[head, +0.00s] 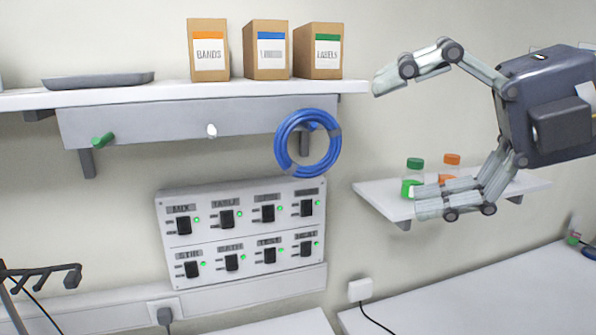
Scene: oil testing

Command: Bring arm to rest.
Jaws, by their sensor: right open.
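My right gripper (405,145) comes in from the right in the head view. Its two fingers are spread wide, one high near the upper shelf's right end, the other low in front of the small shelf. Nothing is between the fingers. The lower finger partly covers small bottles with a green cap (415,163) and an orange cap (452,159) on the small white shelf (385,206). My left gripper is not in view.
The upper shelf (180,93) holds a grey tray (98,80) and boxes marked BANDS (209,50) and LABELS (318,51). A blue coil (283,150) hangs below it. A switch panel (240,243) is on the wall. The white bench (480,290) at lower right looks mostly clear.

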